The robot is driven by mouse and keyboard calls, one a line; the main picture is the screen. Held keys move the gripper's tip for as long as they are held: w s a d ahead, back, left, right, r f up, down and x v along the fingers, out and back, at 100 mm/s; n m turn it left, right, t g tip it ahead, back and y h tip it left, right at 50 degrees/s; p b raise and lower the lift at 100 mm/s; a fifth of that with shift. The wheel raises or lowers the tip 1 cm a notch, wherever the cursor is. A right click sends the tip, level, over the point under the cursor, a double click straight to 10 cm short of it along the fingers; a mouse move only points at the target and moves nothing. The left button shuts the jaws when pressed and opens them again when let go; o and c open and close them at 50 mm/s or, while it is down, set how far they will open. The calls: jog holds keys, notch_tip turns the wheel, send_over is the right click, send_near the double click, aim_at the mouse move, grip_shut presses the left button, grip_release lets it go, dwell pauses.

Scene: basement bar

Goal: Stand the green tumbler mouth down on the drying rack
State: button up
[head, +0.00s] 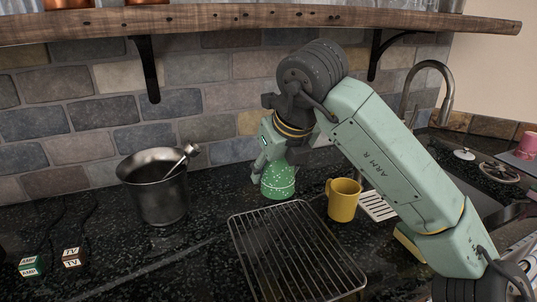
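The green tumbler (278,184), speckled with white dots, is in the head view behind the far edge of the drying rack. Its upper part is hidden by my gripper. I cannot tell whether it touches the counter. My gripper (262,170) points down at the tumbler, with a pale green finger along its left side. The other finger is not clearly visible, so I cannot tell whether the gripper is closed on it. The wire drying rack (295,250) lies on the dark counter in front and is empty.
A yellow mug (343,200) stands just right of the rack's far corner. A dark metal pot (157,190) with a utensil stands left. Small lettered cubes (72,257) sit front left. A faucet (444,95) is at the right. A wooden shelf (230,20) overhangs the back.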

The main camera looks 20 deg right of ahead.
aim_at(284, 189)
jog(key=shift+d+f+b, duration=0.1)
jog(key=shift+f+b, duration=3.45)
jog(key=shift+f, duration=1.1)
jog(key=shift+f+b, duration=0.4)
jog(key=shift+b, duration=0.05)
jog(key=o, duration=1.5)
jog(key=v, duration=1.1)
jog(key=shift+s+r, duration=0.1)
jog(key=shift+r, duration=0.25)
jog(key=shift+w+r+p+v, duration=0.15)
jog(key=shift+p+v, duration=0.65)
jog(key=shift+v, duration=0.5)
jog(key=shift+w+r+p+v, duration=0.1)
jog(key=shift+w+p+v, duration=0.1)
jog(key=shift+p+v, duration=0.85)
jog(key=shift+w+r+p+v, duration=0.15)
jog(key=shift+p+v, duration=0.45)
jog(key=shift+v, duration=0.9)
jog(key=shift+f, duration=0.1)
